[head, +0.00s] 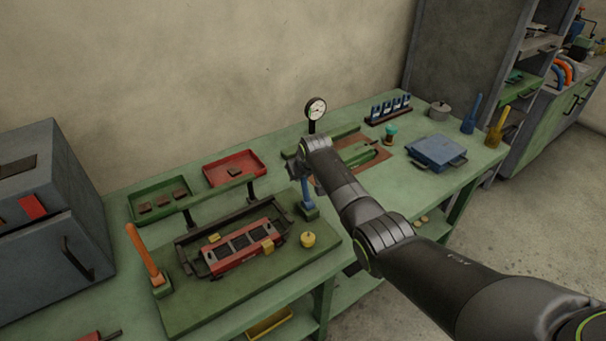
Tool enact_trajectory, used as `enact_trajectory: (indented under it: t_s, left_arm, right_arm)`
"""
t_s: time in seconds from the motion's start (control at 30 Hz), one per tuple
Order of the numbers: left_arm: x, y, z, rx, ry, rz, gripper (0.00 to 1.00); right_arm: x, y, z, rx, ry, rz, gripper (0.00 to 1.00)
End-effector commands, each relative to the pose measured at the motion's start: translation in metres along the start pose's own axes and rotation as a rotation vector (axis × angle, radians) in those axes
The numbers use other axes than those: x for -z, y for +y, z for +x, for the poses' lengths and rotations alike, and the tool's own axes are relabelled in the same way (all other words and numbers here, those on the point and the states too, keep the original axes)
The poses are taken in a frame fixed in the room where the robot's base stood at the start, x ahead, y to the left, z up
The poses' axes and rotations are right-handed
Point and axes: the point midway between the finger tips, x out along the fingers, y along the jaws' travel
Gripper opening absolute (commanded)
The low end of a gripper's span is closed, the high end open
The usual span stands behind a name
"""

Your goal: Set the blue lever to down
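A blue lever (306,194) stands roughly upright on a small green base, at the back right corner of the green fixture board (190,313). My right arm comes in from the right. Its gripper (297,172) is just above and beside the top of this lever. The fingertips are small and partly hidden, so I cannot tell whether they are open or touch the lever. My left gripper is not in view.
The board holds a red and black sheet-roll device (240,254), a yellow knob (308,239) and an orange lever (145,256). Behind are a green tray (140,216) and a red tray (247,158).

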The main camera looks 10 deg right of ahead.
Motion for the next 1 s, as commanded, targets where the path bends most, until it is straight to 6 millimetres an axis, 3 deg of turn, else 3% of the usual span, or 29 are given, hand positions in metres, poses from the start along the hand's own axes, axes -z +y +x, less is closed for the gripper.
enact_trajectory:
  t_s: [0.4, 0.43, 0.6, 1.0]
  left_arm:
    - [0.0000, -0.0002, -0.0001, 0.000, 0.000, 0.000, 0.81]
    - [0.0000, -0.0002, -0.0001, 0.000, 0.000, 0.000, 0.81]
    - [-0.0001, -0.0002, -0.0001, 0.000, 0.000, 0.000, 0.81]
    - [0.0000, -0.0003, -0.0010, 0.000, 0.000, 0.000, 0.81]
  right_arm:
    - [0.0006, -0.0001, -0.0002, -0.001, -0.006, -0.002, 0.00]
    - [0.0006, -0.0002, -0.0002, -0.001, -0.006, -0.002, 0.19]
    - [0.0005, -0.0002, -0.0002, -0.001, -0.006, -0.002, 0.40]
    - [0.0009, -0.0001, -0.0040, -0.001, -0.004, -0.002, 0.40]
